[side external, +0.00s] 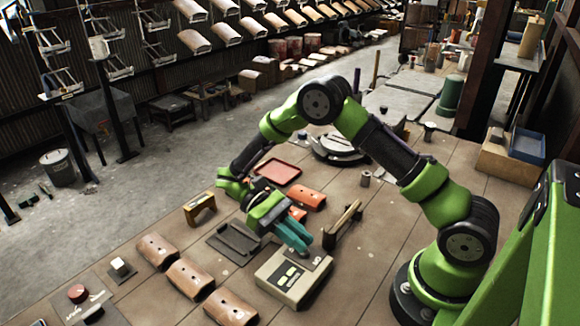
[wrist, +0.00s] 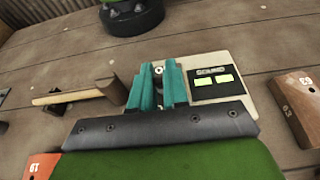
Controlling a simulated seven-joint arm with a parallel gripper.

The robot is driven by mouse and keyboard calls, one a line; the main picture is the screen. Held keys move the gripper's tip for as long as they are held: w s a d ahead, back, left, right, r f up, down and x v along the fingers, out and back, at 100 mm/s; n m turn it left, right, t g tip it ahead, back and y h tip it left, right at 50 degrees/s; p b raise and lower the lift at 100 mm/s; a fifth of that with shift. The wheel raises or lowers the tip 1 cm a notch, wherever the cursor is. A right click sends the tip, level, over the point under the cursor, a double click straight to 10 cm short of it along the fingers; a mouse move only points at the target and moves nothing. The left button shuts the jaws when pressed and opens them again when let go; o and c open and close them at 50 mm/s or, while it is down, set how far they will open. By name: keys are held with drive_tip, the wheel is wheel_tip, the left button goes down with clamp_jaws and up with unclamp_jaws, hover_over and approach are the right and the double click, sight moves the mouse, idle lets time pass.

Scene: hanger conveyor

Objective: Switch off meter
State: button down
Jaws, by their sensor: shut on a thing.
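The meter (side external: 285,280) is a beige box on the table in front of my gripper (side external: 304,246). In the wrist view the meter (wrist: 238,100) shows its black panel with two lit yellow-green displays. A dark plate with I/O-like marks (side external: 318,260) is at its far right end in the side view. My teal fingers (wrist: 158,72) reach down over that end and are close together. They are shut on a small part, seemingly the meter's switch, mostly hidden between them. I cannot tell the switch's position. Both displays look lit.
A wooden mallet (side external: 343,224) lies close beside the meter. Brown curved blocks (side external: 230,307) lie in front and left. Orange blocks (side external: 308,195), a dark tray (side external: 235,241) and a red tray (side external: 278,172) are behind. A red button panel (side external: 78,293) is at the front left.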

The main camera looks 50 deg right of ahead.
drive_tip(key=shift+w, duration=0.1)
idle(0.5)
drive_tip(key=c, duration=1.1)
unclamp_jaws()
drive_tip(key=shift+r, duration=0.1)
drive_tip(key=shift+r, duration=0.35)
wheel_tip(320, 180, up, 3)
drive_tip(key=s+d, duration=0.1)
drive_tip(key=s, duration=0.4)
drive_tip(key=s+d, duration=0.1)
drive_tip(key=s, duration=0.4)
drive_tip(key=s+d+r, duration=0.1)
drive_tip(key=s, duration=0.4)
drive_tip(key=shift+s+d, duration=0.35)
